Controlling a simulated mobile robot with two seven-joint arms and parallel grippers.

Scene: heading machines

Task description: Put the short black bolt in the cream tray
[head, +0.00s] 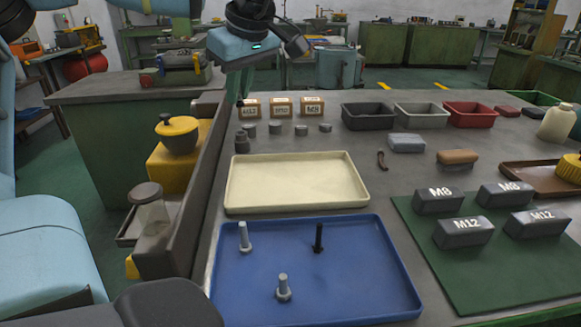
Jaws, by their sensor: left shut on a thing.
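The cream tray (296,183) lies empty on the bench, just behind the blue tray (385,300). One black bolt (319,238) stands upright, head down, in the blue tray, beside a longer grey bolt (244,237) and a shorter grey bolt (283,288). My left gripper (240,98) is high, beyond the cream tray's far left corner, with its fingers pointing down. It is shut on a small dark thing, mostly hidden; I cannot tell for sure whether this is the short black bolt. My right gripper is not in view.
Three labelled boxes (281,107) and several grey cylinders stand behind the cream tray. Dark, grey and red bins (470,114) are at the back. Grey M8 and M12 blocks (463,233) sit on a green mat (500,285) at right. A raised ledge (196,190) borders the bench's left side.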

